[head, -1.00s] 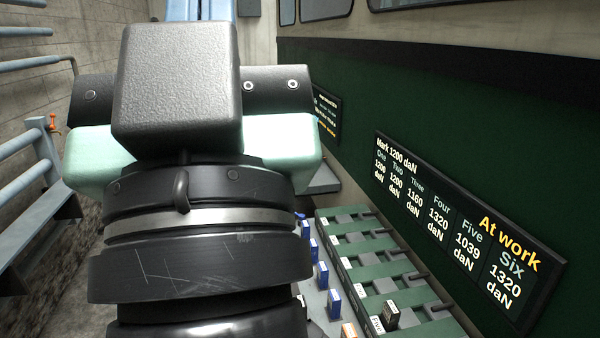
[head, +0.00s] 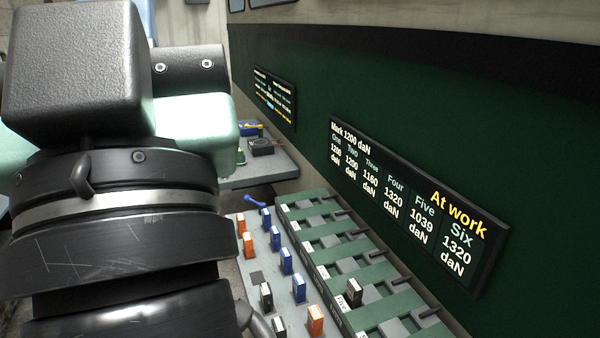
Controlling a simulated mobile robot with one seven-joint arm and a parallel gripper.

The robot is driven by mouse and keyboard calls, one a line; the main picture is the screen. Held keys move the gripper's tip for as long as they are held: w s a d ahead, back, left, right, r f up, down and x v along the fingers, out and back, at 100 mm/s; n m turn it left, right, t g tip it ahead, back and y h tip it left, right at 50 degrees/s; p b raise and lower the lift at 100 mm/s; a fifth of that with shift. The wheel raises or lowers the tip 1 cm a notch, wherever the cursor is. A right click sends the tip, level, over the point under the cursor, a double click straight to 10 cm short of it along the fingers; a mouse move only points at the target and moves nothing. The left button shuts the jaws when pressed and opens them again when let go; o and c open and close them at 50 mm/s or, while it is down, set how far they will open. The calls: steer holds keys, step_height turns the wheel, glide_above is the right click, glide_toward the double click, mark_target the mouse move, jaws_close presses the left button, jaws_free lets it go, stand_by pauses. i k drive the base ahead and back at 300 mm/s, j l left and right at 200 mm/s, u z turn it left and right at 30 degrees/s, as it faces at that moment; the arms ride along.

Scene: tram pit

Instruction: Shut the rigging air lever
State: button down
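A small blue lever (head: 255,201) stands at the far end of the grey control panel (head: 258,279), just right of my arm. A grey curved handle (head: 255,322) shows at the panel's near edge, partly cut off. I cannot read a label on either, so I cannot tell which is the rigging air lever. My gripper (head: 130,120) is seen from behind at the left, large and close. Its fingers are hidden, so I cannot see whether they are open or touch anything.
Blue, orange and black-and-white blocks (head: 286,261) stand on the panel. Green slotted rows with dark handles (head: 345,255) lie to its right. A grey shelf (head: 262,170) holds small items behind. A green wall bears a load display (head: 410,200).

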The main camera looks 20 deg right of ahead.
mark_target(246, 198)
steer(key=i+j+z, duration=0.2)
steer(key=i, duration=0.35)
steer(key=i+j+z, duration=0.25)
steer(key=i, duration=0.3)
steer(key=i+j+z, duration=0.2)
steer(key=i+j, duration=0.3)
steer(key=i+j+z, duration=0.2)
steer(key=j, duration=0.2)
steer(key=i+j+z, duration=0.25)
steer(key=j, duration=0.15)
steer(key=j+z, duration=0.2)
steer(key=j, duration=0.2)
steer(key=i+j+z, duration=0.2)
steer(key=j, duration=0.3)
steer(key=j+z, duration=0.25)
steer(key=j, duration=0.2)
steer(key=k+j+z, duration=0.2)
steer(key=k+j, duration=0.2)
steer(key=j, duration=0.2)
